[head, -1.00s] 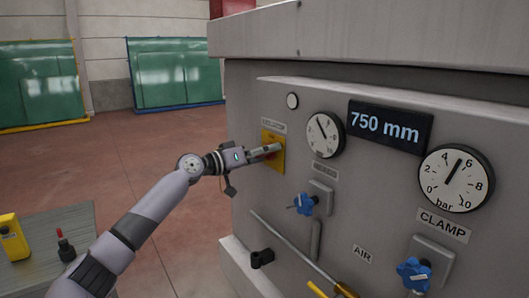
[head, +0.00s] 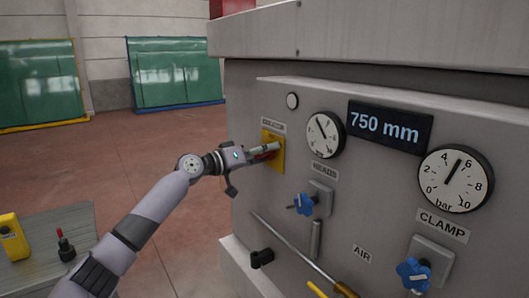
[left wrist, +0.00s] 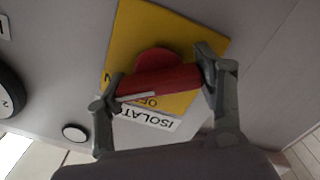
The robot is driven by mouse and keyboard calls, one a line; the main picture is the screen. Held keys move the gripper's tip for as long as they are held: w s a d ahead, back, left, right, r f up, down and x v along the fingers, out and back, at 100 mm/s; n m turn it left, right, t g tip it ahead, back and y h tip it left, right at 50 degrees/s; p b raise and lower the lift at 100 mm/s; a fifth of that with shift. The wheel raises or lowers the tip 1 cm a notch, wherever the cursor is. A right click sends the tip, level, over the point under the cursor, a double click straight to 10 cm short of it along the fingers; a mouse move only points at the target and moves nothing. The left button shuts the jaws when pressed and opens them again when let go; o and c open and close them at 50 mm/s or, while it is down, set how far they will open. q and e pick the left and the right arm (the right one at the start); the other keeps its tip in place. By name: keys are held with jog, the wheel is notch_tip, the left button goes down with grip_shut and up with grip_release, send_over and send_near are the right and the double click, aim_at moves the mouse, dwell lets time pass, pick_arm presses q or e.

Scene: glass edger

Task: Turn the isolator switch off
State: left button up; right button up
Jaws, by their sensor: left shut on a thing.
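The isolator switch is a red handle (left wrist: 160,80) on a yellow plate (head: 277,163), under a white ISOLATOR label (head: 273,124) on the machine's front panel. My left gripper (head: 268,151) reaches it from the left. In the left wrist view the two fingers (left wrist: 160,76) are shut on opposite ends of the red handle. The handle lies at a slant to the plate's edges, with a white stripe near one end. Part of the plate's lettering, "OF", shows beside the handle; the rest is covered. My right gripper is not in view.
Right of the switch are a round gauge (head: 324,135), a 750 mm display (head: 388,126) and blue knobs (head: 305,203). A long rod (head: 290,245) slants below. A grey table (head: 40,260) with a yellow device (head: 13,237) stands at the lower left.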

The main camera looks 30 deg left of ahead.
pick_arm(q)
jog(key=n+p, duration=0.1)
jog(key=n, duration=0.4)
jog(key=n+p, duration=0.2)
jog(key=n, duration=0.1)
jog(key=shift+f+n+p, duration=0.15)
jog(key=shift+n+p, duration=0.55)
jog(key=shift+n, duration=0.7)
jog(key=o, duration=1.2)
jog(key=shift+a, duration=0.1)
jog(key=v, duration=1.2)
